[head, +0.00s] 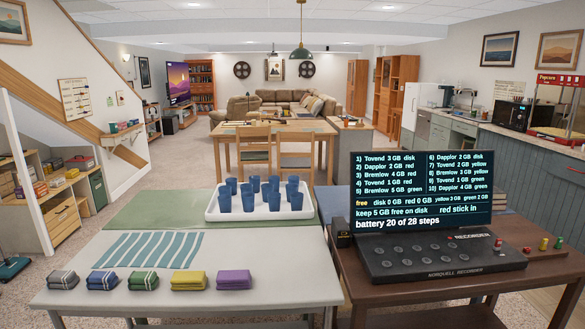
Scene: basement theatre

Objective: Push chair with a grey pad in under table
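A wooden dining table (299,136) stands in the middle distance of the head view. A wooden chair (254,137) with an upright back stands at its near side, left of the middle. Its seat pad (257,156) looks grey-green, but it is small and its exact colour is hard to tell. Neither of my grippers is in view.
A brown desk (400,297) with a recorder (440,259) stands to the right. Both block the direct way. Carpet (180,165) is free left of the dining table.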

